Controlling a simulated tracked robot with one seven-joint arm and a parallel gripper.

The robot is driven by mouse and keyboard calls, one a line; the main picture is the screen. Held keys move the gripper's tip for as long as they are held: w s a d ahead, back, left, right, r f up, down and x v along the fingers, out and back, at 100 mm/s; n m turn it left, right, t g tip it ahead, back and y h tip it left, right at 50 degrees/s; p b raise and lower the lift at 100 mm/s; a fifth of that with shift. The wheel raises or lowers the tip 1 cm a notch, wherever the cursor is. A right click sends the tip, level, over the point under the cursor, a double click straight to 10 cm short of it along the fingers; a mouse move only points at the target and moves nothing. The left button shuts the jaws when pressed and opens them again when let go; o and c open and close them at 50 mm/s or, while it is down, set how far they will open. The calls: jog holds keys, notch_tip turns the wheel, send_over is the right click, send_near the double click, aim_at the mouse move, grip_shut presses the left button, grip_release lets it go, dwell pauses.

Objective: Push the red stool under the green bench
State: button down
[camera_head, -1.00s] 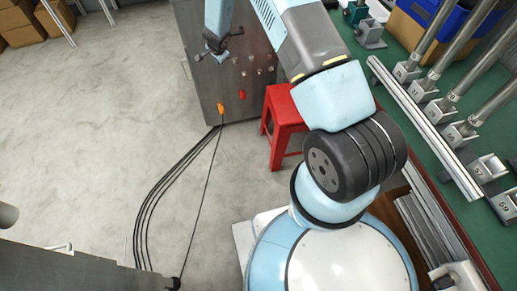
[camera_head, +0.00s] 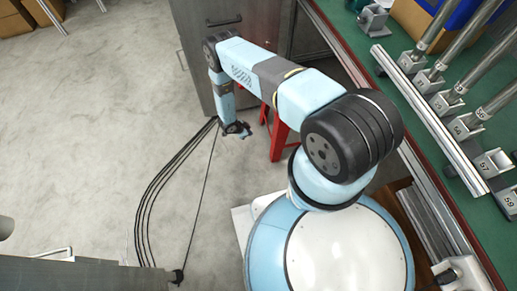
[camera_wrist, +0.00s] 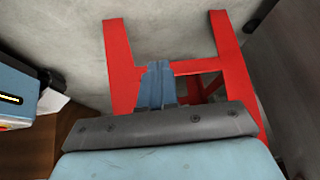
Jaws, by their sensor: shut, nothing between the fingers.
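The red stool (camera_head: 279,141) stands on the floor beside the green bench (camera_head: 343,33), at its left. My arm hides much of the stool in the head view. In the wrist view the stool (camera_wrist: 119,62) shows two legs joined by crossbars, and my fingers overlap the space between the legs. My gripper (camera_head: 240,130) is low, just left of the stool in the head view. In the wrist view my gripper (camera_wrist: 158,75) has its fingers together and empty. I cannot tell whether they touch a crossbar.
A grey cabinet (camera_head: 190,50) stands behind the stool. Black cables (camera_head: 165,185) run across the floor at the left. Metal posts and a long rail (camera_head: 425,115) stand on the bench.

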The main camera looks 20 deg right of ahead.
aim_at(273, 147)
jog(key=s+d+f+g+h, duration=0.1)
jog(key=s+d+f, duration=0.6)
jog(key=s+f, duration=0.1)
jog(key=shift+s+d+f+m+h, duration=0.3)
jog(key=shift+f+m, duration=0.1)
jog(key=shift+f, duration=0.5)
dwell(1.1)
jog(key=shift+d, duration=5.5)
jog(key=shift+w+a+r, duration=0.1)
jog(key=shift+a+r, duration=0.25)
jog(key=shift+a, duration=0.85)
jog(key=shift+s+a+r, duration=0.1)
jog(key=shift+a+r, duration=0.2)
jog(key=shift+a, duration=0.9)
jog(key=shift+w+a+r, duration=0.1)
jog(key=shift+a+r, duration=0.25)
jog(key=shift+a, duration=0.85)
jog(key=shift+w, duration=0.1)
